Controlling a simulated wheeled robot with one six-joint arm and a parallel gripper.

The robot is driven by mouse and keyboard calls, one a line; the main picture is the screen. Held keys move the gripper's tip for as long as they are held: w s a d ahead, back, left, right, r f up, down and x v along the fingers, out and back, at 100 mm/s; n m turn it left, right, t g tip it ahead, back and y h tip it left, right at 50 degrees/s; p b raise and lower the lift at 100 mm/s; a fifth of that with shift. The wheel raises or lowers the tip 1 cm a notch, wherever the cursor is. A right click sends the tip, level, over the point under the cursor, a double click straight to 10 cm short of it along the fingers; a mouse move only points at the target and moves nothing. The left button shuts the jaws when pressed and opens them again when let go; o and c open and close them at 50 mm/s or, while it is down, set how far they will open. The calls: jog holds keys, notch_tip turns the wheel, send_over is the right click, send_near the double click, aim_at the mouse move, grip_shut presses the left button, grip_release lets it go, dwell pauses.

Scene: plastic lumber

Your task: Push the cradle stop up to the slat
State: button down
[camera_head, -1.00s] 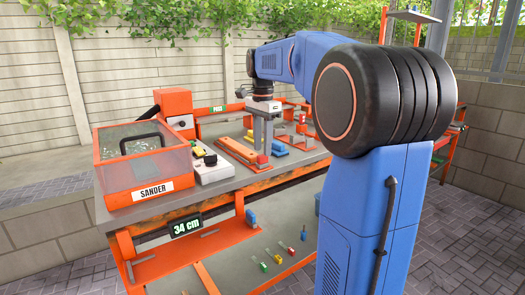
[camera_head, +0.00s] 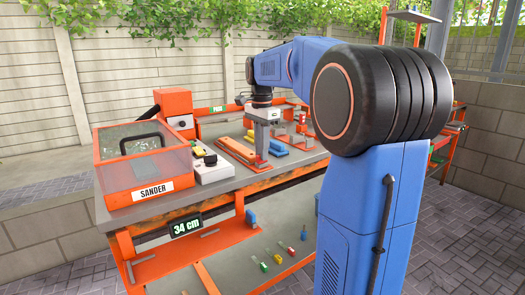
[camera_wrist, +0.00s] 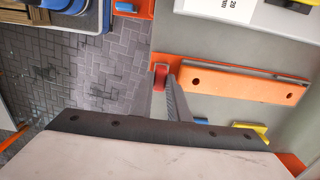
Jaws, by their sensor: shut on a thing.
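The orange slat (camera_wrist: 245,87) with two dark holes lies flat in its cradle on the bench; it also shows in the head view (camera_head: 236,150). The red cradle stop (camera_wrist: 160,77) sits at the slat's near end, by the bench edge. It looks very close to the slat's end, but I cannot tell whether they touch. My gripper (camera_head: 262,162) points down at that end. Its grey finger (camera_wrist: 177,98) lies beside the red stop in the wrist view. It is shut on the stop, and the fingers hide most of the stop in the head view.
A white box (camera_head: 212,168) with a yellow-topped piece and the sander box (camera_head: 140,165) stand left of the slat. Blue and yellow pieces (camera_head: 278,147) lie just to its right. The bench's front edge is close to the stop.

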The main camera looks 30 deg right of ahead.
jog(key=w, duration=0.3)
jog(key=shift+w, duration=0.25)
jog(key=c, duration=1.7)
grip_release()
jog(key=shift+r, duration=0.1)
notch_tip(320, 180, up, 17)
jog(key=shift+r, duration=0.1)
